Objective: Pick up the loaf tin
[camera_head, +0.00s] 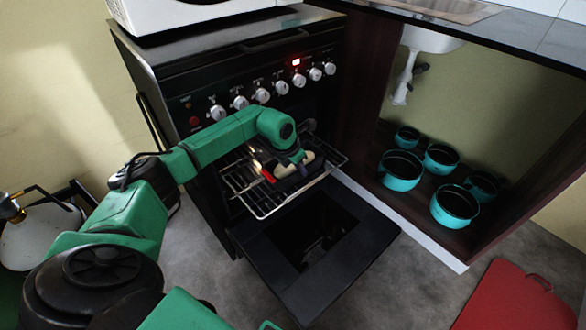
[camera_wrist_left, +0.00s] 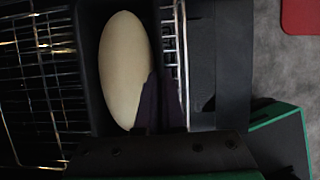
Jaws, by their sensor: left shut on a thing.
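The loaf tin (camera_head: 287,184) is dark and sits at the oven rack in the head view, partly hidden by my left arm. In the left wrist view the tin (camera_wrist_left: 88,70) holds a pale, smooth oval loaf (camera_wrist_left: 124,70). My left gripper (camera_head: 292,163) is over the tin. In the left wrist view its dark fingers (camera_wrist_left: 158,100) are shut on the tin's wall beside the loaf. I cannot tell whether the tin touches the rack. My right gripper is not in view.
The wire oven rack (camera_head: 258,208) is pulled out above the lowered oven door (camera_head: 345,265). The stove's knobs (camera_head: 262,95) are above it. Several teal pots (camera_head: 401,171) stand in the open cabinet at right. A red board (camera_head: 515,300) lies on the floor.

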